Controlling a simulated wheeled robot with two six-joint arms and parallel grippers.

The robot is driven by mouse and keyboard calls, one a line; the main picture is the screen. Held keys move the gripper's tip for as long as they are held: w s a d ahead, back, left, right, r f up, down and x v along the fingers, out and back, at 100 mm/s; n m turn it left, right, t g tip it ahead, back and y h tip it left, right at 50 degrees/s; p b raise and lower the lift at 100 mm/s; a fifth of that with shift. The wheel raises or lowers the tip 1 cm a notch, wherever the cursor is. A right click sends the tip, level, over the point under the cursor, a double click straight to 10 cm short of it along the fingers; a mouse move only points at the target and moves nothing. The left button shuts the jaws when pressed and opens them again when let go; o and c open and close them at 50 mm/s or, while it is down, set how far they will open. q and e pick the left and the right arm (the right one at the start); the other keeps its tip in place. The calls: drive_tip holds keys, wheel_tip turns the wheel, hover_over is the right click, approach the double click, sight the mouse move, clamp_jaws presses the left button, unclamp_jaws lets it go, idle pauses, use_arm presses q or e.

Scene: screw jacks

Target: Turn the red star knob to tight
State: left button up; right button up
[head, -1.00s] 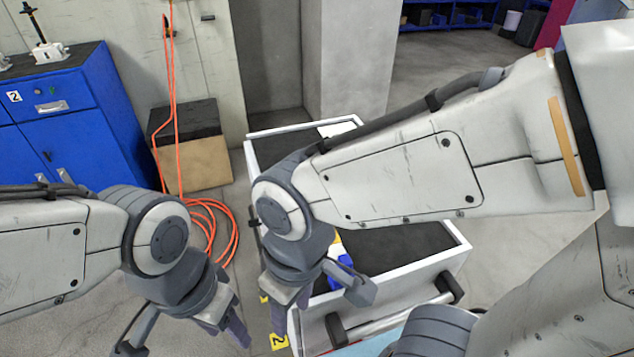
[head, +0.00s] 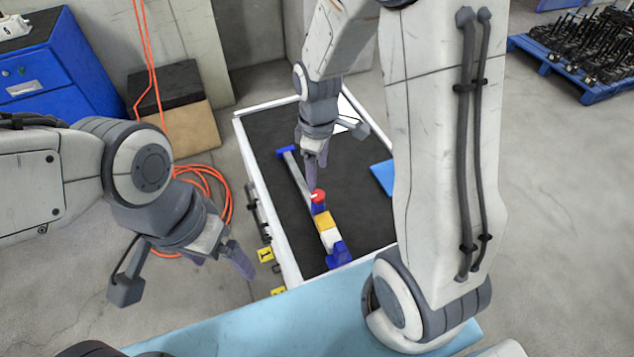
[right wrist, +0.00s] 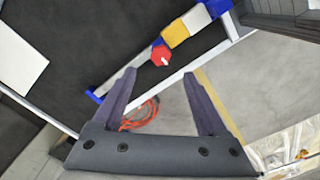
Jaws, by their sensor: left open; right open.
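The red star knob (head: 318,196) sits on a fixture made of a grey bar (head: 296,172), blue blocks and a yellow block (head: 324,222), lying on a dark-topped cart. In the right wrist view the red knob (right wrist: 161,56) shows a white mark and lies beyond the open fingers, apart from them. My right gripper (head: 316,172) is open above the fixture, just behind the knob in the head view. It also shows in the right wrist view (right wrist: 162,100), with nothing between its fingers. My left gripper (head: 185,275) is open and empty, left of the cart.
The cart's white rim (head: 270,215) surrounds the dark top. A blue flat piece (head: 382,177) and a white sheet (head: 347,112) lie on it. Orange cable (head: 215,190) coils on the floor at left. A blue cabinet (head: 60,75) and a blue pallet (head: 590,85) stand farther off.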

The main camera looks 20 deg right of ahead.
sight(318, 194)
wheel_tip(318, 194, down, 8)
drive_tip(key=shift+s+p, duration=0.1)
drive_tip(key=shift+p, duration=0.35)
clamp_jaws()
